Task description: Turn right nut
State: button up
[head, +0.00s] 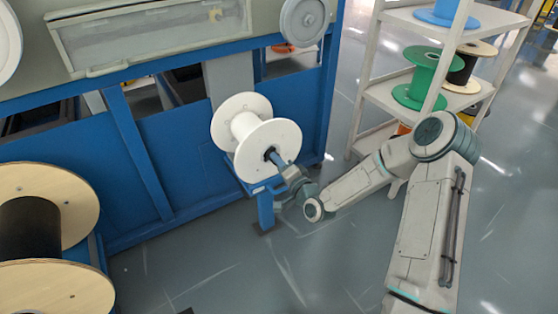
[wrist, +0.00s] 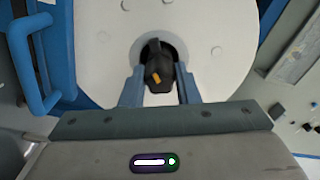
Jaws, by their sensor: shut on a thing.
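A white spool (head: 255,133) sits on a blue stand beside the blue machine in the head view. Its white flange (wrist: 110,35) fills much of the wrist view. A dark nut (wrist: 158,68) with a small orange mark sits at the centre hole of the flange. My gripper (wrist: 159,85) is shut on the nut, with one blue-grey finger on each side of it. In the head view my gripper (head: 277,160) reaches the spool's hub from the right, and the nut is mostly hidden there by the fingers.
The blue stand (head: 265,208) is under the spool. A blue handle (wrist: 35,60) is at the left of the wrist view. A grey shelf (head: 390,100) holds a green spool (head: 418,78). The floor in front is clear.

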jog(key=m+p, duration=0.2)
jog(key=m, duration=1.1)
jog(key=shift+d+p, duration=0.1)
jog(key=shift+p, duration=0.2)
jog(key=shift+m, duration=0.5)
jog(key=o, duration=1)
jog(key=shift+c, duration=0.2)
jog(key=p+v, duration=0.3)
jog(key=v, duration=1)
jog(key=shift+s+d, duration=0.25)
jog(key=shift+s, duration=0.1)
